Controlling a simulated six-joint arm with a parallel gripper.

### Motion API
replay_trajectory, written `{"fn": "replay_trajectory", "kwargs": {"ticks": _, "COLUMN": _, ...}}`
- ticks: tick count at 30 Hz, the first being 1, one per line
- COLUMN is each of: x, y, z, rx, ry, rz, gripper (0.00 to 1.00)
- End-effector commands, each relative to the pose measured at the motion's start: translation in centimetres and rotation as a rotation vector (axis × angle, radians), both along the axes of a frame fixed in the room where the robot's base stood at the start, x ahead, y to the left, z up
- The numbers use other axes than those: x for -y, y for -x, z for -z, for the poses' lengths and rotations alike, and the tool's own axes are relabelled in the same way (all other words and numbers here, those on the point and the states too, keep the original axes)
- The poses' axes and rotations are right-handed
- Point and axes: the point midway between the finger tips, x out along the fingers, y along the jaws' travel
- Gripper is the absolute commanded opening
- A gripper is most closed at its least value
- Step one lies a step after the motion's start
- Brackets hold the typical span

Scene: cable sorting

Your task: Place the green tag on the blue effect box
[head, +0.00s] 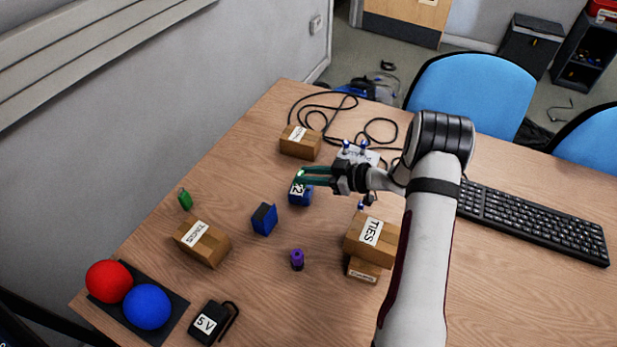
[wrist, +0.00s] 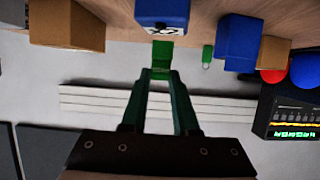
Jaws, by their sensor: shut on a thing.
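My gripper (head: 303,176) has dark green fingers and is shut on a bright green tag (wrist: 162,56), which sticks out beyond the fingertips in the wrist view. A blue box with a white label (head: 300,194) lies at or just below the fingertips in the head view. It also shows at the top of the wrist view (wrist: 162,10), directly beyond the tag. I cannot tell whether the tag touches it. A second blue box (head: 264,219) stands apart to the lower left. Another small green item (head: 185,199) lies at the table's left edge.
Cardboard boxes stand behind (head: 300,142), at left (head: 203,243) and at right (head: 371,239). A purple item (head: 297,259), a black 5V adapter (head: 209,322), and red (head: 109,281) and blue balls (head: 148,306) are in front. A keyboard (head: 535,222) lies right. Black cable (head: 322,105) loops at the back.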

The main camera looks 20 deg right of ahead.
Motion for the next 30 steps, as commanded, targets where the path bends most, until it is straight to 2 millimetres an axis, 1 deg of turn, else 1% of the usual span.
{"fn": "replay_trajectory", "kwargs": {"ticks": 1, "x": 0.0, "y": 0.0, "z": 0.8, "rx": -0.001, "ry": -0.001, "rz": 0.001, "gripper": 0.00}}
{"fn": "replay_trajectory", "kwargs": {"ticks": 3, "x": 0.0, "y": 0.0, "z": 1.3, "rx": 0.001, "ry": 0.001, "rz": 0.000, "gripper": 0.00}}
{"fn": "replay_trajectory", "kwargs": {"ticks": 12, "x": 0.0, "y": 0.0, "z": 1.6, "rx": 0.001, "ry": 0.001, "rz": 0.000, "gripper": 0.00}}
{"fn": "replay_trajectory", "kwargs": {"ticks": 13, "x": 0.0, "y": 0.0, "z": 1.6, "rx": 0.001, "ry": 0.001, "rz": 0.000, "gripper": 0.30}}
{"fn": "replay_trajectory", "kwargs": {"ticks": 15, "x": 0.1, "y": 0.0, "z": 1.6, "rx": 0.001, "ry": 0.001, "rz": 0.000, "gripper": 0.43}}
{"fn": "replay_trajectory", "kwargs": {"ticks": 18, "x": 0.1, "y": 0.0, "z": 1.6, "rx": 0.001, "ry": 0.001, "rz": 0.000, "gripper": 0.58}}
{"fn": "replay_trajectory", "kwargs": {"ticks": 25, "x": 0.1, "y": 0.0, "z": 1.5, "rx": 0.001, "ry": 0.000, "rz": 0.000, "gripper": 0.58}}
{"fn": "replay_trajectory", "kwargs": {"ticks": 27, "x": 0.1, "y": 0.0, "z": 1.2, "rx": 0.003, "ry": 0.002, "rz": 0.000, "gripper": 0.58}}
{"fn": "replay_trajectory", "kwargs": {"ticks": 29, "x": 0.8, "y": 0.6, "z": 0.9, "rx": 0.003, "ry": 0.000, "rz": 0.002, "gripper": 0.58}}
{"fn": "replay_trajectory", "kwargs": {"ticks": 30, "x": 1.4, "y": 1.2, "z": 0.5, "rx": 0.002, "ry": 0.001, "rz": 0.003, "gripper": 0.58}}
